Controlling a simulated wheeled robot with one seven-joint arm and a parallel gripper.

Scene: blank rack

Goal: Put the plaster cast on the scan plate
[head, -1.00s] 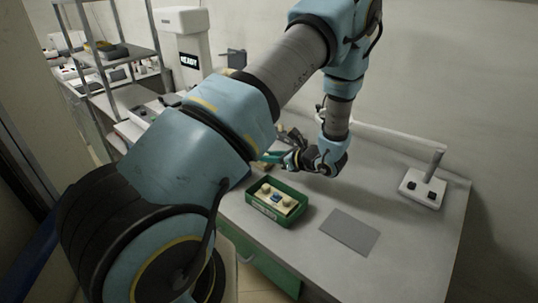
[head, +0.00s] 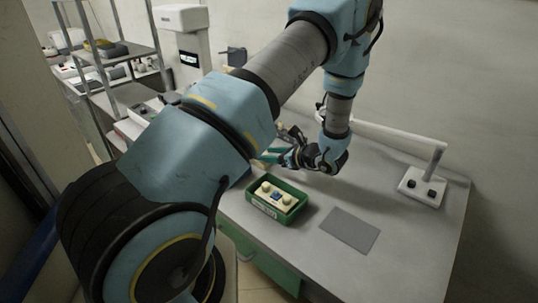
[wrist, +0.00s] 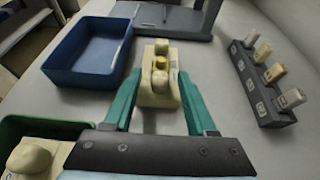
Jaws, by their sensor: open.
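A cream plaster cast (wrist: 158,90) with rounded knobs and a yellow middle part stands on the bench in the wrist view. My gripper (wrist: 161,76) is open, with one teal finger on each side of it; I cannot tell whether they touch it. In the head view my gripper (head: 266,157) is low over the bench behind the green tray, and my arm hides the cast there. A flat grey plate (head: 350,230) lies on the bench at front right; I cannot tell whether it is the scan plate.
A green tray (head: 264,210) holds another cream piece with knobs and a blue part. In the wrist view a blue tray (wrist: 82,78) is at left, a grey rack of upright blocks (wrist: 262,92) at right, and a dark stand (wrist: 185,20) behind. A lamp base (head: 421,188) stands far right.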

